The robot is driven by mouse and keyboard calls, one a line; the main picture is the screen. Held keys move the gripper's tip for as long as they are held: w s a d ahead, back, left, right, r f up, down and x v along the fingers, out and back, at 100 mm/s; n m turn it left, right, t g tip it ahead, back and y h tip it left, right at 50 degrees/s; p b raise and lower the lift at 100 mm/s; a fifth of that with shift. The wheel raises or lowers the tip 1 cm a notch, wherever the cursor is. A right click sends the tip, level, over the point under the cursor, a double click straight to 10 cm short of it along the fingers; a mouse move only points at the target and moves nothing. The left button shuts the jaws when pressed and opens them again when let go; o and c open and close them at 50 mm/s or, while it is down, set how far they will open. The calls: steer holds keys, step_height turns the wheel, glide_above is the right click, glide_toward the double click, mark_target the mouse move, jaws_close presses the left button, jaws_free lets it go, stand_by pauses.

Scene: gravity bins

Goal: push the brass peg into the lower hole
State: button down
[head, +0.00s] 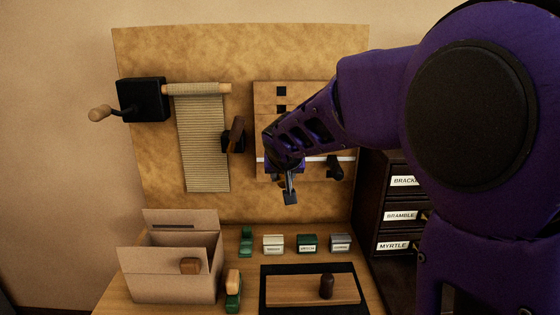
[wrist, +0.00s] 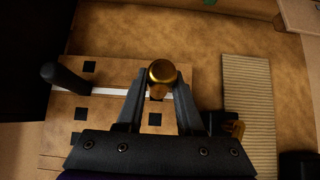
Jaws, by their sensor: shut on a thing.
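The brass peg (wrist: 161,72) shows in the wrist view as a round gold head with a short shaft below it. My gripper (wrist: 161,85) is shut on it, one dark finger on each side. In the head view my gripper (head: 290,190) is in front of the lower part of the wooden hole panel, and I cannot make out the peg there. The panel (head: 265,98) has dark square holes, two of them one above the other near its top. In the wrist view, square holes (wrist: 155,119) show around the gripper. I cannot tell whether the peg tip touches the panel.
A dark knob (head: 335,168) sticks out at the panel's lower right. A brown handle (head: 236,135) and a ribbed blind (head: 203,140) are to its left. Below are an open cardboard box (head: 170,275) and several small blocks. Labelled drawers (head: 400,215) stand at right.

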steer(key=shift+w+p, duration=0.4)
steer(key=shift+w, duration=1.35)
steer(key=shift+w+r, duration=0.1)
steer(key=shift+w, duration=0.4)
steer(key=shift+c, duration=2.3)
jaws_free()
